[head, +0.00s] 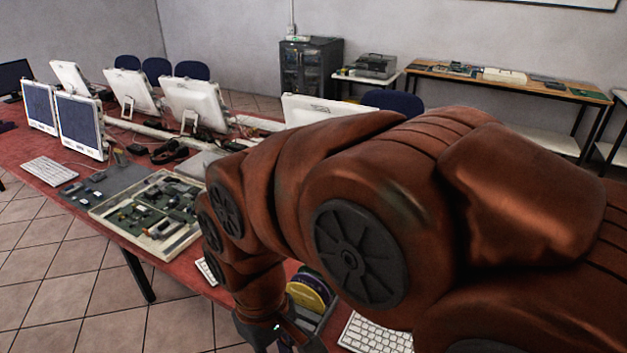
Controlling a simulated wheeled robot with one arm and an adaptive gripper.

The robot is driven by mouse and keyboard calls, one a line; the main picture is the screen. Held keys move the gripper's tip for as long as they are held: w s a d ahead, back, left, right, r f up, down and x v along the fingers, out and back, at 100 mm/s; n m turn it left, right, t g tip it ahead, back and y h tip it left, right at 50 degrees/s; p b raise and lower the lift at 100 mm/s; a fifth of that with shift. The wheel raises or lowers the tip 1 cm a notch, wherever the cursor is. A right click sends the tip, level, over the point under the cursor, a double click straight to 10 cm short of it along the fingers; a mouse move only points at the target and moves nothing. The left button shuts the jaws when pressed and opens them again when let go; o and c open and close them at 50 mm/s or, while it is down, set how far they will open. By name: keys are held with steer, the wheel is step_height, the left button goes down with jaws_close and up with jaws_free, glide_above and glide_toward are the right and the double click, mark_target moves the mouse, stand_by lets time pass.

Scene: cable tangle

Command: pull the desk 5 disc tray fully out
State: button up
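My arm fills the right and centre of the head view. My gripper (277,337) is at the bottom edge, partly cut off, so its fingertips and what lies between them do not show. Just to its right, yellow and purple discs (309,292) sit in a grey holder (327,318) on the red desk (130,222), partly hidden by my arm. I cannot tell whether this holder is the disc tray of desk 5 or how far out any tray is.
A white keyboard (375,335) lies right of the discs. A shallow box of circuit boards (150,212) and another keyboard (50,171) lie to the left. Monitors (80,125) line the desk. Tiled floor in front is clear. A side table (500,84) stands at the back.

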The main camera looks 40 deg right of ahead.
steer(key=w+d+r+n+p, duration=0.1)
steer(key=w+d+r+n, duration=0.2)
steer(key=w+d, duration=0.35)
steer(key=w+d+r+n+p, duration=0.15)
steer(key=w+d, duration=0.25)
steer(key=w, duration=0.6)
steer(key=w+d+r+n, duration=0.3)
steer(key=w+d+n, duration=0.15)
steer(key=w, duration=0.35)
steer(key=w+d+f+n+p, duration=0.1)
steer(key=w+d+n, duration=0.2)
steer(key=d, duration=0.6)
steer(key=w+d+f+n+t+p, duration=0.1)
steer(key=w+d+n, duration=0.3)
steer(key=d, duration=0.4)
steer(key=w+d+f+n+p, duration=0.1)
steer(key=w+d+f+n, duration=0.2)
steer(key=d, duration=0.6)
steer(key=shift+w+d+f+n+t, duration=0.2)
steer(key=shift+w+n, duration=0.1)
steer(key=shift+w, duration=0.1)
steer(key=shift+w+d+f+n+t, duration=0.1)
steer(key=shift+w+n+t, duration=0.1)
steer(key=shift+w+n, duration=0.15)
steer(key=shift+w+d+f, duration=0.1)
steer(key=shift+d, duration=0.25)
steer(key=shift+f+p, duration=1.65)
steer(key=shift+f, duration=2.25)
jaws_close()
